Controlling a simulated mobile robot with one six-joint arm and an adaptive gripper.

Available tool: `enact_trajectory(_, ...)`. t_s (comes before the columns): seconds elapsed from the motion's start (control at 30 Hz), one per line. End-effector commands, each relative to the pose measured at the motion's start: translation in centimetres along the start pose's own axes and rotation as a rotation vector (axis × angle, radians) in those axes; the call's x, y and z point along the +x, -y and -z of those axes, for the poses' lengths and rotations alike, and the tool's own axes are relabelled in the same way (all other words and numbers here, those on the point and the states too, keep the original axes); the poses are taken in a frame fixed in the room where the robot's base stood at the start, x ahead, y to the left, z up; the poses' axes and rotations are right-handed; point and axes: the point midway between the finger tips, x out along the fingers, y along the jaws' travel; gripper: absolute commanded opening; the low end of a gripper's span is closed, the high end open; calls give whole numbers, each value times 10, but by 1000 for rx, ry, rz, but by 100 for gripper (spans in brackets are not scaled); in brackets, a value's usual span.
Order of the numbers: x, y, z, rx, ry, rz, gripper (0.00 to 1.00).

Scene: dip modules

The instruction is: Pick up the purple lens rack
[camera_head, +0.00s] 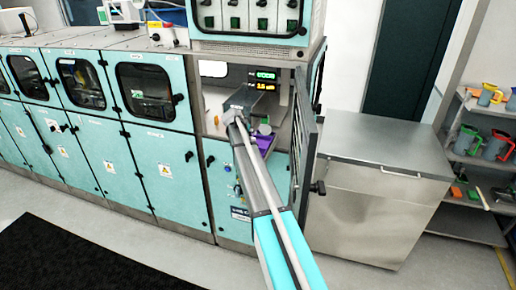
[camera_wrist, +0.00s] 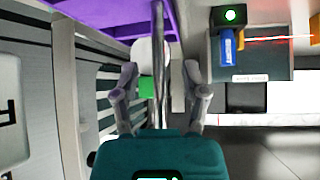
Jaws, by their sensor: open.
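The purple lens rack (camera_head: 265,144) is partly visible in the head view, inside the open bay of the teal machine, just right of my arm, which hides part of it. In the wrist view a purple edge (camera_wrist: 112,14) runs across the upper left, beyond the fingers. My gripper (camera_wrist: 160,88) is open, one finger on each side of an upright metal rod. I cannot tell whether the rod belongs to the rack or whether a finger touches it. A small green patch shows beside the left finger. The fingertips are not clear in the head view.
The bay's door (camera_head: 305,150) stands open close to my arm's right. A steel cabinet (camera_head: 375,150) stands farther right, and a shelf with jugs (camera_head: 495,146) at the far right. In the wrist view a dark box with a blue part (camera_wrist: 228,52) is at the upper right.

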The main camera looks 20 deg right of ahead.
Motion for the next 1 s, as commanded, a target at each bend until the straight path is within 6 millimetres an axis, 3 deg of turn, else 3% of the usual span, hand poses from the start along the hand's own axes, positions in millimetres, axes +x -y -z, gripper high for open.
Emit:
enact_trajectory(0.2, 15, 0, 0, 0, 0, 0, 57)
enact_trajectory(0.8, 15, -1, 1, 0, 0, 0, 57)
enact_trajectory(0.87, 15, -1, 1, 0, 0, 0, 49)
enact_trajectory(1.0, 15, -1, 1, 1, 0, 0, 23)
